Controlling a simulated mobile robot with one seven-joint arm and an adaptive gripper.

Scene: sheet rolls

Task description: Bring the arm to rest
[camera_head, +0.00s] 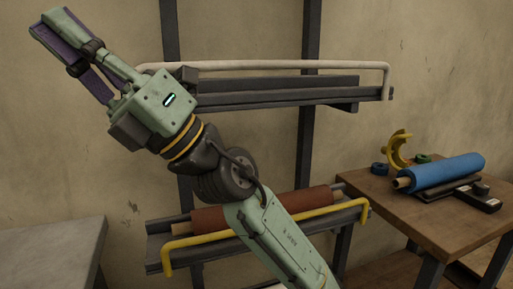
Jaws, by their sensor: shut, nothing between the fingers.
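My arm rises from the bottom centre and slants up to the left. My gripper (50,22) is at its end, at the upper left of the head view, pointing up and left in front of the bare wall. Its fingers are shut with nothing held, and nothing touches them. The gripper is well clear of the shelves and the table. My forearm hides part of the lower shelf.
The empty upper rack (285,98) has a white rail. The lower rack (155,250) has a yellow bar and holds a red-brown roll (305,199). A wooden table (405,205) at right holds a blue roll (447,172) and a yellow curved piece (393,149). A grey table (45,245) stands at left, bare where visible.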

